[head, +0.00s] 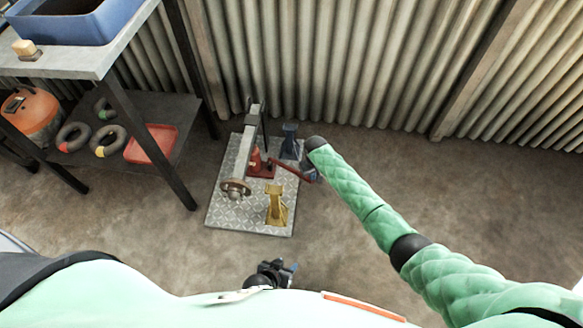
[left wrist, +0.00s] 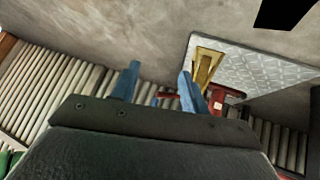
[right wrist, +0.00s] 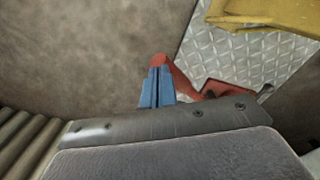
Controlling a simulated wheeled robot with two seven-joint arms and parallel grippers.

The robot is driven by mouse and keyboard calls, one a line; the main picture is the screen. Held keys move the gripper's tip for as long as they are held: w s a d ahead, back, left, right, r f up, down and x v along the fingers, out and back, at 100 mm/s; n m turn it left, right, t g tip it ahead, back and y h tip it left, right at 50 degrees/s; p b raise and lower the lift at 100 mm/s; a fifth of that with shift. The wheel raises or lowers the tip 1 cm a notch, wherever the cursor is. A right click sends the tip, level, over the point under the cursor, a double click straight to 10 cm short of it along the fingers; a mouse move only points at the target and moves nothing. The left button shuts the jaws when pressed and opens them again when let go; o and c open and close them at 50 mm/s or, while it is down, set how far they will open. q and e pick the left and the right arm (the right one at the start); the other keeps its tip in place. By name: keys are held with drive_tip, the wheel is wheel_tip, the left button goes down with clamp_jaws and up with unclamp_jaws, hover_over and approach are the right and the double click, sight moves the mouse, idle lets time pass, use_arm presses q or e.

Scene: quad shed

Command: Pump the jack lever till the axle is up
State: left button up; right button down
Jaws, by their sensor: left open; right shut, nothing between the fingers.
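A red jack (head: 256,163) stands on the metal plate under the grey axle (head: 247,150), whose near end carries a round hub (head: 236,189). Its red lever (head: 292,168) slopes out to the right. My right gripper (head: 310,174) is at the lever's outer end. In the right wrist view its blue fingers (right wrist: 157,72) are shut and empty, with the lever's red tip (right wrist: 158,59) just beyond them; I cannot tell whether they touch. My left gripper (head: 284,268) is low in the head view, away from the jack. In the left wrist view its fingers (left wrist: 160,82) are apart and empty.
A yellow stand (head: 277,208) is on the plate (head: 222,212) in front of the jack, and a dark blue stand (head: 290,143) is behind. A workbench (head: 105,62) with a lower shelf is at left. A corrugated wall closes the back. Floor at right is clear.

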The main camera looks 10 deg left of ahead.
drive_tip(key=shift+f, duration=0.7)
drive_tip(key=shift+f+b, duration=0.4)
drive_tip(key=shift+b, duration=0.05)
drive_tip(key=shift+f+b, duration=0.45)
drive_tip(key=shift+f, duration=0.75)
use_arm(q)
drive_tip(key=w+d+r+t, duration=0.1)
drive_tip(key=w+r+t, duration=0.4)
drive_tip(key=w+r, duration=0.4)
drive_tip(key=shift+w+d+r+h, duration=0.15)
drive_tip(key=shift+w+r+h, duration=0.25)
drive_tip(key=shift+r, duration=0.55)
